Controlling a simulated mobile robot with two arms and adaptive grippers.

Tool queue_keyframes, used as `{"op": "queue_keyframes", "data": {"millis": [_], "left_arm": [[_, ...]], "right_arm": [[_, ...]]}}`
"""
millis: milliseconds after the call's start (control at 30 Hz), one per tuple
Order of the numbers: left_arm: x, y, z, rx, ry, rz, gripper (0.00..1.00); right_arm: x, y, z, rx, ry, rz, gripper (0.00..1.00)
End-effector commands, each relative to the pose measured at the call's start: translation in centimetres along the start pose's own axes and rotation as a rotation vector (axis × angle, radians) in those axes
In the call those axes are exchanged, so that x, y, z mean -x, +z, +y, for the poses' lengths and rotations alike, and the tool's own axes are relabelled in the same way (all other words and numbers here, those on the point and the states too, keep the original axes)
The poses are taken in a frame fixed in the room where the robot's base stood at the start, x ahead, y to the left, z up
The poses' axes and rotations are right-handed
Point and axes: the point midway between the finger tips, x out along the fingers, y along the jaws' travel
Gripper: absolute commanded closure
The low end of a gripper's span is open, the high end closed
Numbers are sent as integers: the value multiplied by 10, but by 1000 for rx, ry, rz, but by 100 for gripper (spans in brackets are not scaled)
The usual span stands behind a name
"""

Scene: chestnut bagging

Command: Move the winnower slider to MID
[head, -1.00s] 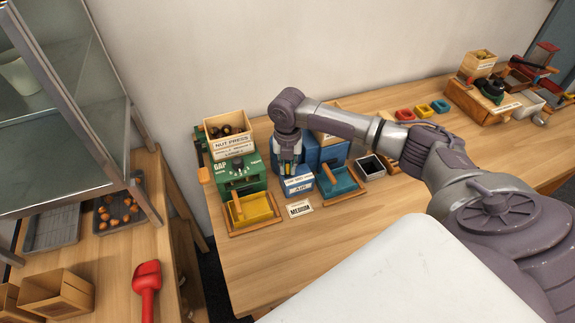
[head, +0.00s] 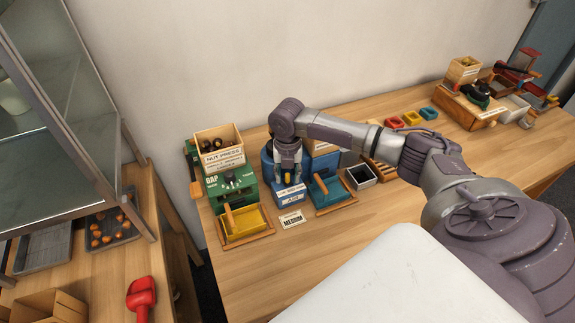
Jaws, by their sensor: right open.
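The blue winnower (head: 267,167) stands on the wooden table, with a white label reading AIR (head: 291,195) on its front. My right gripper (head: 288,177) points down at the front of the winnower, just above and behind the label. It is open, and its fingers and wrist cover much of the machine. The slider itself is hidden or too small to make out, so I cannot tell its position or whether the fingers touch it. My left gripper is not in view.
The green nut press (head: 232,186) with a yellow tray (head: 243,221) stands close on the left. A MEDIUM card (head: 292,219) lies in front.

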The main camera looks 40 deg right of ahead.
Motion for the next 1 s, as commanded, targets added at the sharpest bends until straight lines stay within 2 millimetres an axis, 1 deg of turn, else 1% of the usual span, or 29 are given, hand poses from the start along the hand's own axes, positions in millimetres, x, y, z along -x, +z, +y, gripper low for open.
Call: {"op": "queue_keyframes", "data": {"millis": [67,167,400,500,600,700,800,1000], "left_arm": [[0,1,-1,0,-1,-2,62],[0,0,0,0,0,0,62],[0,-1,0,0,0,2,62],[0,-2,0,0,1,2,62],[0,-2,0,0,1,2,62],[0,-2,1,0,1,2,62],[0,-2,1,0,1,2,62],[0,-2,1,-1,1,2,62]], "right_arm": [[5,1,0,0,2,-2,59],[18,1,0,0,2,-3,59],[70,2,0,1,3,-5,59],[89,1,0,1,3,-4,59],[104,1,0,-1,3,-2,59],[114,1,0,-1,2,-1,59],[118,0,0,0,0,0,59],[120,0,0,0,0,0,59]]}}
